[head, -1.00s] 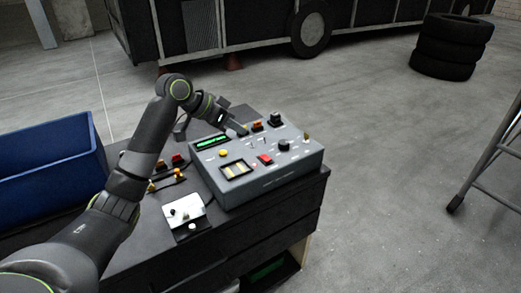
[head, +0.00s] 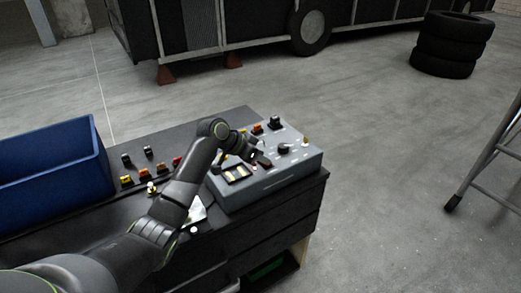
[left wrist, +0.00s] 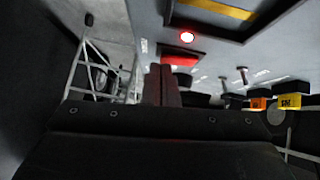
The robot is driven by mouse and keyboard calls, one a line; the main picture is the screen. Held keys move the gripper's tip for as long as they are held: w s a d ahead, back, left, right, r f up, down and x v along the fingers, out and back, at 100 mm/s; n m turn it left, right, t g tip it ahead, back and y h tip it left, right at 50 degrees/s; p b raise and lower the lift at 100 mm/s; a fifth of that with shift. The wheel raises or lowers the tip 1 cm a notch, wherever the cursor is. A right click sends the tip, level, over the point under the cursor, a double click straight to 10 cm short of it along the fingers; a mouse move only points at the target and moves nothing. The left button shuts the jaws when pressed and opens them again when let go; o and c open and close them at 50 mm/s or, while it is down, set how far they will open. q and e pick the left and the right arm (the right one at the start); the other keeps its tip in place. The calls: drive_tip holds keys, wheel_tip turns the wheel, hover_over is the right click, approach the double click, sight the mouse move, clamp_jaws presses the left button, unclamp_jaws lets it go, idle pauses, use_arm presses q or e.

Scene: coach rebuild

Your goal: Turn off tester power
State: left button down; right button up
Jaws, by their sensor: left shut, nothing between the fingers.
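The tester is a grey box (head: 275,183) with a sloped control panel on the dark workbench. My left gripper (head: 263,162) is over the middle of the panel, with its fingers shut and empty. In the left wrist view the closed fingertips (left wrist: 162,72) are close beside a red rocker switch (left wrist: 181,63); I cannot tell whether they touch it. A round red lamp (left wrist: 187,37) glows near the switch. In the head view my gripper and arm hide the red switch and the green display. The right gripper is not in view.
The panel also has a dark knob (head: 283,148), a yellow-striped window (head: 238,173) and several coloured connectors. A blue bin (head: 50,165) stands at the bench's left. A ladder (head: 490,150) and stacked tyres (head: 452,45) are on the floor at right.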

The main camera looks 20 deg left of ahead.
use_arm(q)
drive_tip(key=shift+f, duration=0.1)
drive_tip(key=shift+d+f, duration=0.15)
drive_tip(key=shift+f, duration=0.05)
drive_tip(key=shift+s, duration=0.1)
idle(0.3)
drive_tip(key=shift+w+a+r, duration=0.3)
drive_tip(key=shift+w+a, duration=0.25)
drive_tip(key=shift+a, duration=0.05)
drive_tip(key=shift+r, duration=0.1)
